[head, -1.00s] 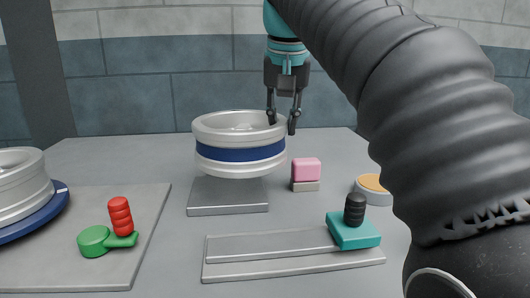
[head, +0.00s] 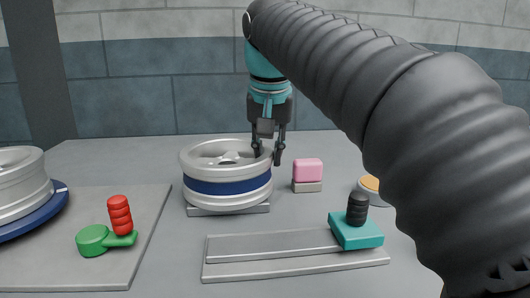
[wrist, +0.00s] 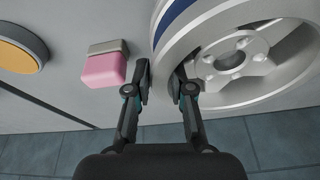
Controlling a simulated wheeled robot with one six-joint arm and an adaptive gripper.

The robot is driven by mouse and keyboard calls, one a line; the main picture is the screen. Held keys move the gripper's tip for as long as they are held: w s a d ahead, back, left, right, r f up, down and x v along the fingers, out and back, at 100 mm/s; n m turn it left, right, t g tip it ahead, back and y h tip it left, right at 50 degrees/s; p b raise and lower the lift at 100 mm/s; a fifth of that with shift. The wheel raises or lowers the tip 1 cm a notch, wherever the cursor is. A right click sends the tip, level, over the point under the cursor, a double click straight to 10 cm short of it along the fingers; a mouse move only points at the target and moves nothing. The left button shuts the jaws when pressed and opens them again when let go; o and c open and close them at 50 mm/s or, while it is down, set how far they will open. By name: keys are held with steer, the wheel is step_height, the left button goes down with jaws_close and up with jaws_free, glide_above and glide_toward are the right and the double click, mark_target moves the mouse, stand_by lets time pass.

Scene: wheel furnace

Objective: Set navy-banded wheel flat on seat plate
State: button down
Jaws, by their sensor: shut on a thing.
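The navy-banded wheel (head: 228,187) is silver with a dark blue band and sits level, low over the grey seat plate (head: 228,210). The seat plate shows only as a strip along its front edge; I cannot tell whether the wheel touches it. My gripper (head: 267,160) is shut on the wheel's right rim, one finger inside and one outside. In the wrist view the wheel (wrist: 262,65) fills the upper right, with its rim between my fingertips (wrist: 162,80).
A pink block on a grey base (head: 308,170) stands right of the wheel. At left are a red-handled green clamp (head: 105,238) and another wheel (head: 20,185).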

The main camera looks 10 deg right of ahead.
steer(key=c, duration=1)
jaws_free()
steer(key=shift+f, duration=0.1)
steer(key=p+v, duration=0.1)
steer(key=v, duration=1.1)
